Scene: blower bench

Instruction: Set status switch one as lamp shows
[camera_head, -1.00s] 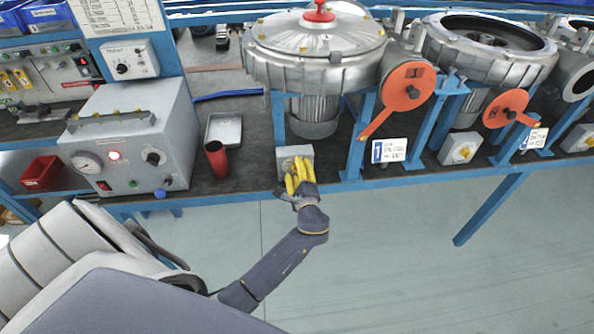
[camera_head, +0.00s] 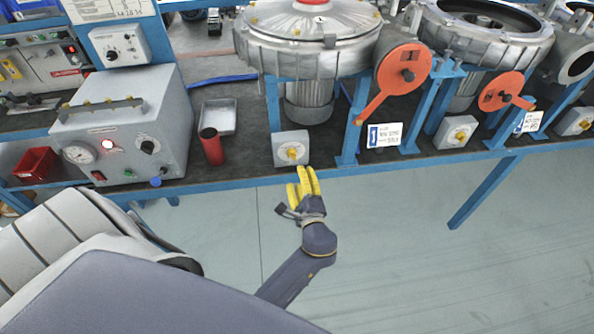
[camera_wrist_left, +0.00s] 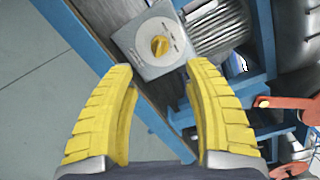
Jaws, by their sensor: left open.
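Status switch one is most likely the grey box (camera_head: 291,149) with a yellow knob (camera_head: 291,153), at the bench's front edge below the first blower. In the left wrist view the yellow knob (camera_wrist_left: 160,46) sits on a white dial plate, beyond my fingertips. My left gripper (camera_head: 303,178) has yellow fingers, is open and empty, and hangs just in front of and below the box, apart from it. It also shows in the left wrist view (camera_wrist_left: 163,80). A lit red-white lamp (camera_head: 107,144) shows on the grey control box (camera_head: 125,120) at left. My right gripper is not in view.
A red cup (camera_head: 211,147) and a metal tray (camera_head: 218,116) stand left of the switch. An orange lever plate (camera_head: 403,70) and a blue post stand to its right. More switch boxes (camera_head: 455,132) are further right. The floor before the bench is clear.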

